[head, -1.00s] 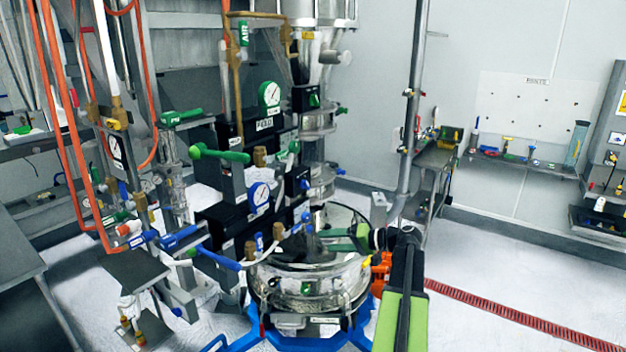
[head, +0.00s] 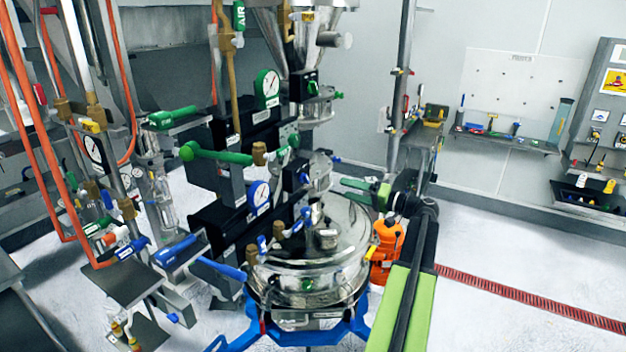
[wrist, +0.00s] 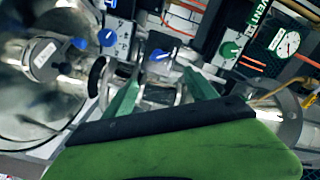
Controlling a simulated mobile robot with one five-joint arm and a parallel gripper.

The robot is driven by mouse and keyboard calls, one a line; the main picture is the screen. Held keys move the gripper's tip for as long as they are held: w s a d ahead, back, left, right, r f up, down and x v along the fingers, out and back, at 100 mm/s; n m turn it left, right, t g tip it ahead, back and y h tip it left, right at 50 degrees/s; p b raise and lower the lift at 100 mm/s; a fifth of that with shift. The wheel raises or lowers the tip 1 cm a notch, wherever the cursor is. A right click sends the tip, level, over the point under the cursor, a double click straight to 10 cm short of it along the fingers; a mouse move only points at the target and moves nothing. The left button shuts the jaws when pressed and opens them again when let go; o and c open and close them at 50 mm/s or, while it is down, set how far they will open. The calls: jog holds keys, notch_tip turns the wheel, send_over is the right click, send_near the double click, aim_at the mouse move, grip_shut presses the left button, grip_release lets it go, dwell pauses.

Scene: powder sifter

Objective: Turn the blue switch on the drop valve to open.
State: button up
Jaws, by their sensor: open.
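A blue knob (wrist: 160,55) shows in the wrist view, beyond and between the tips of my green fingers. A second blue knob (wrist: 106,37) is to its left. In the head view, a blue knob (head: 304,180) sits on the column of valves, left of my gripper (head: 358,190). I cannot read which label marks the drop valve. My gripper is open and empty, its fingers pointing left toward the column, above the shiny round vessel (head: 308,265). In the wrist view my gripper (wrist: 162,88) touches no knob that I can see.
A green knob (wrist: 230,50) and a gauge (wrist: 287,42) are at the upper right of the wrist view. An orange vessel (head: 388,250) stands beside the shiny vessel. Long blue handles (head: 178,250) and a green handle (head: 215,154) stick out at left. Open floor lies right.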

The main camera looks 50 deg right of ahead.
aim_at(305, 178)
jog(key=x, duration=1.4)
jog(key=shift+w, duration=0.15)
jog(key=shift+c, duration=0.4)
